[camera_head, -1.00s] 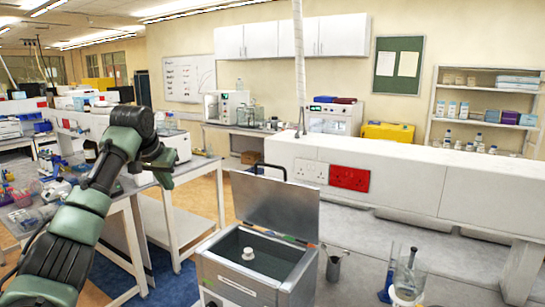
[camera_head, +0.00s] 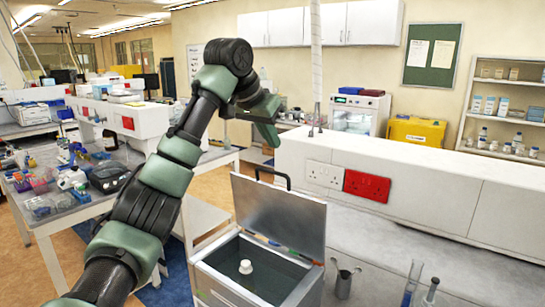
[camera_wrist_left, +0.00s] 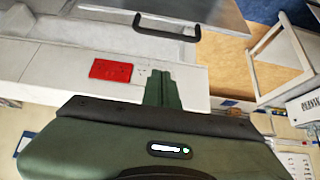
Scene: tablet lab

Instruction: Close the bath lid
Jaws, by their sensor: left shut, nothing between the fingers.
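The metal bath (camera_head: 202,281) stands on the bench in the head view, low and right of centre. Its lid (camera_head: 282,214) is hinged at the back and stands raised, nearly upright, with a dark handle (camera_head: 272,172) on its top edge. A small white knob-like object (camera_head: 245,267) shows inside the open bath. My left gripper (camera_head: 270,132) is shut and empty, above the lid and apart from it. In the left wrist view my gripper (camera_wrist_left: 162,88) shows shut, with the lid (camera_wrist_left: 215,15) and its handle (camera_wrist_left: 166,27) beyond it. My right gripper is not in view.
A metal cup with tools (camera_head: 344,281) and a cylinder with blue liquid (camera_head: 411,284) stand right of the bath. A white bench divider with a red socket panel (camera_head: 367,186) runs behind the lid. A side table (camera_head: 70,210) with labware stands at left.

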